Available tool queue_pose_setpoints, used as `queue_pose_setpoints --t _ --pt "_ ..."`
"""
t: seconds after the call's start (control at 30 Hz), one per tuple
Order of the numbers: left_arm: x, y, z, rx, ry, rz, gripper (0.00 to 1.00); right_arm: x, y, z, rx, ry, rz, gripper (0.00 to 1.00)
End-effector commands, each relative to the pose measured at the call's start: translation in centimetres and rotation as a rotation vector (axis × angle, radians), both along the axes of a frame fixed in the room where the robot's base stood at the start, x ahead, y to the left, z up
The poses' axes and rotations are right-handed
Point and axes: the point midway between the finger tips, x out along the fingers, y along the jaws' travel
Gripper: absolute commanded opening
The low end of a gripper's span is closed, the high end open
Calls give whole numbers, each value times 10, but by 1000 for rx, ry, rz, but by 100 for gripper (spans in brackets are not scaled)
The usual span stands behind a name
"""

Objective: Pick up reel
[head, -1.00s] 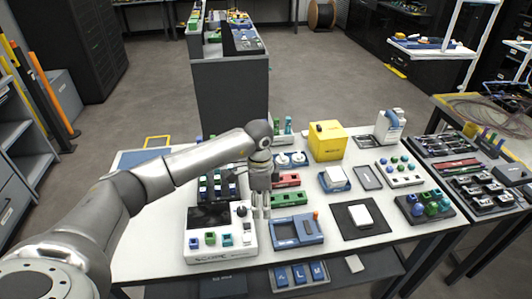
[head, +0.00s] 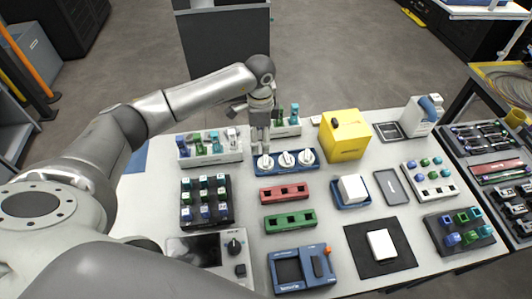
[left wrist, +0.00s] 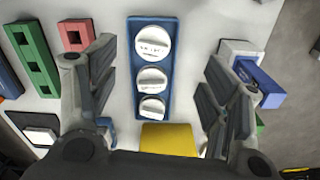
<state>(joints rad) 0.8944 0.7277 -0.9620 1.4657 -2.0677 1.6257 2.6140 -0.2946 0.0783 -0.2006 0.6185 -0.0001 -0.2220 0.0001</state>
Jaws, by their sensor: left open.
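Three white round reels stand in a row in a blue tray (head: 276,171) at the back middle of the table. They are the left reel (head: 265,163), the middle reel (head: 286,160) and the right reel (head: 307,156). My left gripper (head: 260,148) points down just above and behind the left reel. In the left wrist view, my left gripper (left wrist: 157,98) is open and empty, with its fingers wide on both sides of the tray. There the top reel (left wrist: 152,42), middle reel (left wrist: 151,79) and bottom reel (left wrist: 152,107) show between the fingers. My right gripper is not in view.
A yellow box (head: 344,139) stands right of the tray. A white bin of colored parts (head: 210,147) is to the left. A red block (head: 284,193) and a green block (head: 290,220) lie in front. Bare tabletop shows around the tray.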

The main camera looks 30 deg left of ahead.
Motion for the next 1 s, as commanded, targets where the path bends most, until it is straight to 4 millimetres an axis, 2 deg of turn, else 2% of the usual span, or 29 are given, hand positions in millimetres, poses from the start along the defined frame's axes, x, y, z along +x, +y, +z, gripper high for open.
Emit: queue_pose_setpoints --t 0.1,0.2,0.47,0.57,0.7,1.0 --pt "-2 -1 -19 0 5 -1 71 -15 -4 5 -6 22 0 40" --pt "-1 -1 -33 0 2 0 71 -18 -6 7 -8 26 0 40" --pt "-2 -6 -53 -1 4 -1 71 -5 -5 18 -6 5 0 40" --pt "-3 -11 -69 -1 5 -2 71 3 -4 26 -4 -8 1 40" --pt "-2 -10 -87 0 2 1 71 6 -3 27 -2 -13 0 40" --pt "-2 -10 -94 0 0 -1 71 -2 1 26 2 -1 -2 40"
